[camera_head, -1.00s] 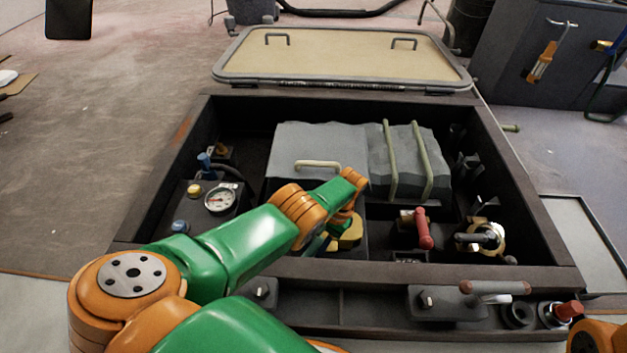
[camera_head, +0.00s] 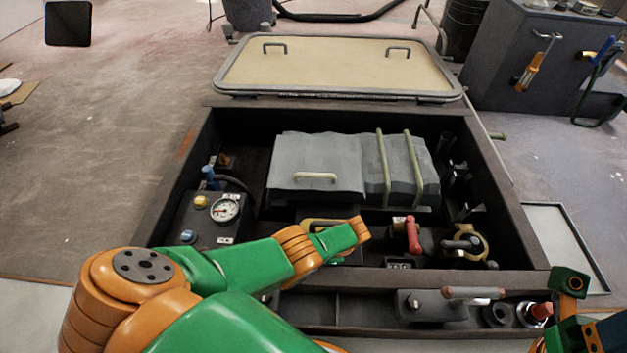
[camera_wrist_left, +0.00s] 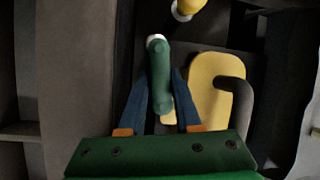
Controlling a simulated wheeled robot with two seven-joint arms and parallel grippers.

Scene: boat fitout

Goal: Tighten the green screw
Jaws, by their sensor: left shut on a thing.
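The green screw shows in the left wrist view as a green, elongated grip (camera_wrist_left: 158,52) with a pale tip at its far end. My left gripper (camera_wrist_left: 162,76) is shut on it, one blue finger on each side. In the head view my left wrist (camera_head: 340,240) reaches over the near middle of the open compartment and hides the fingers and the screw. Whether the screw is seated cannot be told.
A yellow part (camera_wrist_left: 205,85) with a dark curved handle lies right beside the gripper. A red-handled valve (camera_head: 413,236), a gauge (camera_head: 225,208) and a grey covered block (camera_head: 315,160) are in the compartment. Its raised frame (camera_head: 440,281) borders the near side.

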